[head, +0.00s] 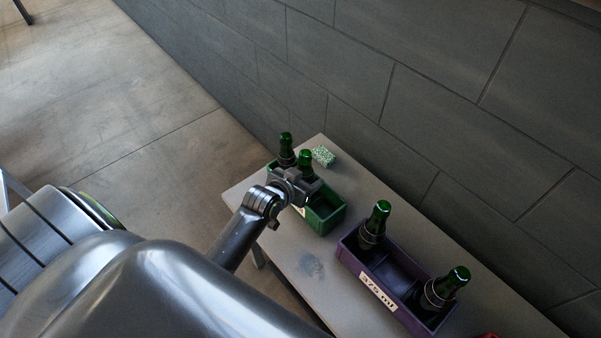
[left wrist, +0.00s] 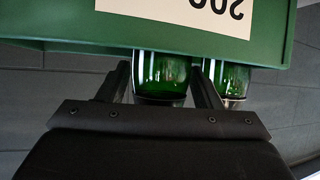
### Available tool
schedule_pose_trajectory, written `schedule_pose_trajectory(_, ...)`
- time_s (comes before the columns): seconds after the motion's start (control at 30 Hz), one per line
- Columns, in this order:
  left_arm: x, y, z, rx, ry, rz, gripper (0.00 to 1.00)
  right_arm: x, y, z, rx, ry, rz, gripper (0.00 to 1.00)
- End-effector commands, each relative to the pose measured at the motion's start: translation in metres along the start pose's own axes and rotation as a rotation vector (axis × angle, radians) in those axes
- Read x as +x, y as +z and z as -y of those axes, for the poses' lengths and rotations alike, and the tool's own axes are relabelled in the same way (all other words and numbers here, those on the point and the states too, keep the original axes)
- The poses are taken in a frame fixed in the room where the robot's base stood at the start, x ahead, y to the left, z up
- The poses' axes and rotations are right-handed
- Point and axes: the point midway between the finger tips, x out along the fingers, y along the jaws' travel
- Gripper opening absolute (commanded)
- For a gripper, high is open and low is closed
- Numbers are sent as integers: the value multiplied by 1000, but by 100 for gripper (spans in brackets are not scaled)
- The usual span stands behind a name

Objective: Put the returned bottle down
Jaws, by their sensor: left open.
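A green crate (head: 328,218) stands on the bench and holds two green bottles. One bottle (head: 305,157) rises right at my left gripper (head: 304,181); the other bottle (head: 286,143) stands just beyond it at the crate's far end. In the left wrist view, which is upside down, my left gripper (left wrist: 162,84) is open. Its two dark fingers lie on either side of one green bottle (left wrist: 160,72), with a gap visible at least on the left. The second bottle (left wrist: 229,78) is outside the right finger. The bottles' bases are hidden. My right gripper is not in view.
A purple crate (head: 350,250) with a "375 ml" label holds two green bottles, at its far end (head: 374,222) and near end (head: 446,288). A small patterned box (head: 323,156) lies behind the green crate. A dark tiled wall (head: 430,110) runs behind the bench (head: 300,258).

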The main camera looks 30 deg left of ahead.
Motion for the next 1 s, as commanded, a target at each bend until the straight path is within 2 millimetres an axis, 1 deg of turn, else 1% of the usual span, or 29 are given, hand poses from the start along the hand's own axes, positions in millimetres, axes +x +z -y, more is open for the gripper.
schedule_pose_trajectory(0.1,-6,-12,0,1,0,-4,59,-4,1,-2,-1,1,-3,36)
schedule_pose_trajectory(0.17,-14,-10,0,0,-1,0,59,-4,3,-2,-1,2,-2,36)
schedule_pose_trajectory(0.27,-32,-10,0,0,-1,0,59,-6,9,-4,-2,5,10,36)
schedule_pose_trajectory(0.5,-81,-10,1,1,-1,0,59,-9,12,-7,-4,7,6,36)
schedule_pose_trajectory(0.7,-112,-10,0,0,0,0,59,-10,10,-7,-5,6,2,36)
schedule_pose_trajectory(0.83,-122,-10,0,0,0,-1,59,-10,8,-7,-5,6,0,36)
schedule_pose_trajectory(1.0,-125,-10,0,0,1,-1,59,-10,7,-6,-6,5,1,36)
